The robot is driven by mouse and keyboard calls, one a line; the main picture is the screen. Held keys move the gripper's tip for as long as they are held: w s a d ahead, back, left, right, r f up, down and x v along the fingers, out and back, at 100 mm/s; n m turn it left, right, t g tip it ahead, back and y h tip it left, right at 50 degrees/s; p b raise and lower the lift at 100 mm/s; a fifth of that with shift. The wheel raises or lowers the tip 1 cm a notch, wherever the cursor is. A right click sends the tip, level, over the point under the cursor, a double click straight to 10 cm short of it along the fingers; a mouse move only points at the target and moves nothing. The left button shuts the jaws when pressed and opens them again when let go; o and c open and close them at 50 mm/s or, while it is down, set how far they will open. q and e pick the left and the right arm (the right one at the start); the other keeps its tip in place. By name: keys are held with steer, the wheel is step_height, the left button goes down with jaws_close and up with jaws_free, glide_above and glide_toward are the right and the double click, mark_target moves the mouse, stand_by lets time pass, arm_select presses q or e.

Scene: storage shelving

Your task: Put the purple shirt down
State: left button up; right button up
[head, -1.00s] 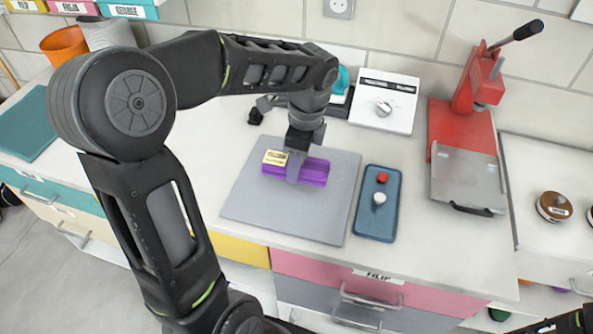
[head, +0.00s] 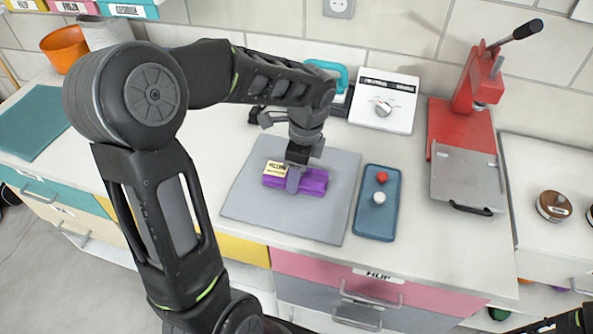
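The purple shirt (head: 314,183) is a folded bundle with a pale yellow label on its left end. It is at the grey mat (head: 325,215) on the counter; I cannot tell whether it rests on the mat or hangs just above it. My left gripper (head: 294,182) points down at the middle of the shirt, with a finger against its near side. The far finger is hidden. It appears shut on the shirt. Only a small piece of my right arm shows at the bottom right corner; its gripper is out of view.
A blue tray (head: 376,225) with a red and a white knob lies right of the mat. A white device (head: 385,103) with a dial stands behind. A red press (head: 462,135) stands at the right. A teal mat (head: 32,125) lies at the far left.

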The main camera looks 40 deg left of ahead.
mark_target(303, 174)
arm_select(q)
steer(key=o, duration=0.4)
steer(key=r, duration=0.4)
steer(key=d+r, duration=0.1)
steer(key=r, duration=0.7)
steer(key=shift+w+d+r, duration=0.15)
steer(key=shift+w+d, duration=0.05)
steer(key=shift+w, duration=0.05)
stand_by(0.5)
